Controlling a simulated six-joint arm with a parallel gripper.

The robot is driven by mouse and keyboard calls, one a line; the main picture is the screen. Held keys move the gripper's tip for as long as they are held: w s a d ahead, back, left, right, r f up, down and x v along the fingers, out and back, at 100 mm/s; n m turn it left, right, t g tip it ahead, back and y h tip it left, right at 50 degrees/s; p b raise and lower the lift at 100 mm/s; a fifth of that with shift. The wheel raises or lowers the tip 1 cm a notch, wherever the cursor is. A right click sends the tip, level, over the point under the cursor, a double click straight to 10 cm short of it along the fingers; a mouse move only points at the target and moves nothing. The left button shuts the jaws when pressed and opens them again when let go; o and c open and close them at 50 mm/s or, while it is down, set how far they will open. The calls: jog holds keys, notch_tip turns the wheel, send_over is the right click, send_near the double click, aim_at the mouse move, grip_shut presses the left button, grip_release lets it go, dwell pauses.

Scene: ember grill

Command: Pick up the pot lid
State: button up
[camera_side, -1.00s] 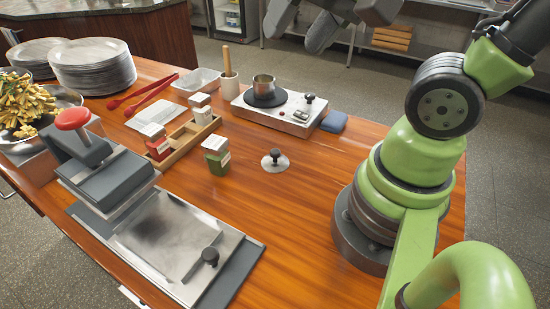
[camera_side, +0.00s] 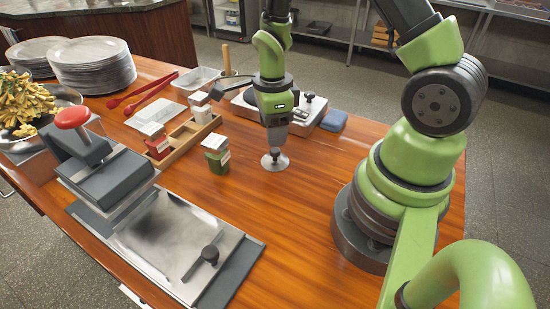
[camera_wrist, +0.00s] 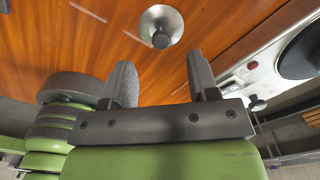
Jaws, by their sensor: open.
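The pot lid (camera_side: 274,163) is a small round metal disc with a dark knob, lying flat on the wooden table. My gripper (camera_side: 275,148) points straight down just above it in the side view and partly hides its knob. In the wrist view the lid (camera_wrist: 161,25) shows beyond the fingertips, with nothing between the jaws. My gripper (camera_wrist: 165,75) is open, its two dark fingers spread apart.
A green-labelled container (camera_side: 216,153) stands left of the lid, beside a wooden caddy (camera_side: 187,137). The hot plate (camera_side: 306,118) is behind my gripper, with a blue cloth (camera_side: 334,120) at its right. A press with a steel plate (camera_side: 175,240) fills the front left. The table right of the lid is clear.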

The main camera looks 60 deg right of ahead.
aim_at(275, 150)
jog(key=shift+s+d+f, duration=0.1)
jog(key=shift+f, duration=1.65)
jog(key=shift+s+d+f, duration=0.1)
jog(key=shift+f, duration=1.65)
jog(key=shift+c, duration=0.2)
jog(key=c, duration=1)
